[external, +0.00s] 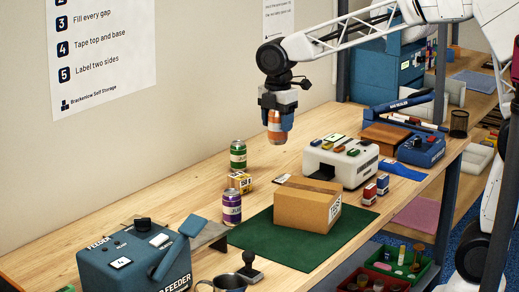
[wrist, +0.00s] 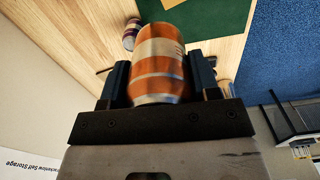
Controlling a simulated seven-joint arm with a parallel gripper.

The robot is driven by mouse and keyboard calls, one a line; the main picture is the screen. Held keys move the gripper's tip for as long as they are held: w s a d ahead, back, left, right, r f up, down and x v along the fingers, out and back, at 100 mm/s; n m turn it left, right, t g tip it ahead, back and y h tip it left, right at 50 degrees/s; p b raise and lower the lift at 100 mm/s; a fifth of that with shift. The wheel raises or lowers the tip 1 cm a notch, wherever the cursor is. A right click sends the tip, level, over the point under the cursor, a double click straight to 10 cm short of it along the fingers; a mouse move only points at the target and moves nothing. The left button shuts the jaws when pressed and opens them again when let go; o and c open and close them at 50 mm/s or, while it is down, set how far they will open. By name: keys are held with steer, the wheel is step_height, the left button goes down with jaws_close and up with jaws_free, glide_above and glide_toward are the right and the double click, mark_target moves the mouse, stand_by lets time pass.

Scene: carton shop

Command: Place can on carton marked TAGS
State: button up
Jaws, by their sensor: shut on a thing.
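My gripper (external: 276,122) is shut on an orange can (external: 274,127) with paler bands, held upright in the air above the bench, behind and above the carton. In the wrist view the orange can (wrist: 158,65) sits between the two dark fingers. The closed brown carton (external: 300,205) stands on a green mat (external: 262,240), with a white label on its right side whose small lettering is hard to read. Its top is clear. The carton is not clearly visible in the wrist view, where the can blocks much of the scene.
A teal feeder (external: 135,262) stands at front left.

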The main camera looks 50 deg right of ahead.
steer(key=s+d+f, duration=0.1)
steer(key=s+d, duration=0.2)
steer(key=s, duration=0.5)
steer(key=s+d+f+m, duration=0.1)
steer(key=s+d, duration=0.1)
steer(key=s, duration=0.5)
steer(key=s+d+f, duration=0.2)
steer(key=s+d, duration=0.1)
steer(key=s, duration=0.5)
steer(key=f, duration=0.4)
steer(key=shift+a+f, duration=0.2)
steer(key=shift+a, duration=0.1)
steer(key=shift+w, duration=0.1)
glide_toward(309, 188)
steer(key=shift+a+r, duration=0.1)
steer(key=shift+f, duration=1.75)
steer(key=shift+f, duration=0.1)
